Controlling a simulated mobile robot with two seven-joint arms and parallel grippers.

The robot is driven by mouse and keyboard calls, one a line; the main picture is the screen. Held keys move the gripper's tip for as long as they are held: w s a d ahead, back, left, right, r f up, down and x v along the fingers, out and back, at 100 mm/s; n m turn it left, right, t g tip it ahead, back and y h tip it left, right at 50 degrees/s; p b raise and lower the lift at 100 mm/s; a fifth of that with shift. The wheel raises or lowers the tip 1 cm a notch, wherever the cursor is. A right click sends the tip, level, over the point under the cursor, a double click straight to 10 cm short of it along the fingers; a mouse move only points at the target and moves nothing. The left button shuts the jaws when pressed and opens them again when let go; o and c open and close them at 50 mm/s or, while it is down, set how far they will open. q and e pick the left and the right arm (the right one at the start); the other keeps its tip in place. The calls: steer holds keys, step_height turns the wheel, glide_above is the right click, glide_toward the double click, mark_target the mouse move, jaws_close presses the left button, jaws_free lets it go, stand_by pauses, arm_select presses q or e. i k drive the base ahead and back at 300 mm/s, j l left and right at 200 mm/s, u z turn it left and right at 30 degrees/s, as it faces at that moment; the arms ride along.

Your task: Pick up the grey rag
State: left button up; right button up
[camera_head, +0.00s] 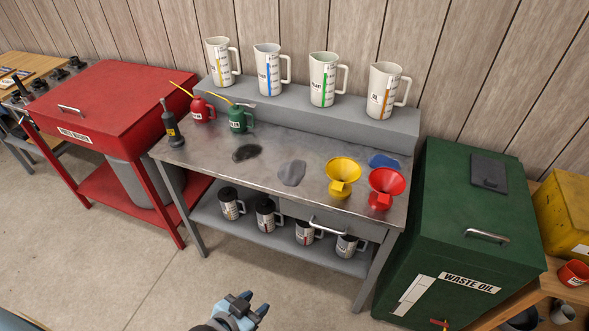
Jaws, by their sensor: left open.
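The grey rag (291,172) lies flat and crumpled on the metal workbench (220,166), near the middle of its top. A black rag or dark patch (246,152) lies to its left, and a blue rag (384,161) lies to its right behind the funnels. My left gripper (251,308) is at the bottom of the view, in front of and below the bench, well apart from the grey rag. It is open and empty. My right gripper is not in view.
A yellow funnel (343,173) and a red funnel (384,184) stand right of the grey rag. Oil cans (238,120) stand at the back left. Measuring jugs (323,78) line the raised shelf. A green waste oil cabinet (455,220) stands right; floor in front is clear.

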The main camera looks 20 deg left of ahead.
mark_target(291, 174)
steer(key=z, duration=0.35)
steer(key=j+z, duration=1)
steer(key=i+l, duration=0.05)
steer(key=l, duration=0.05)
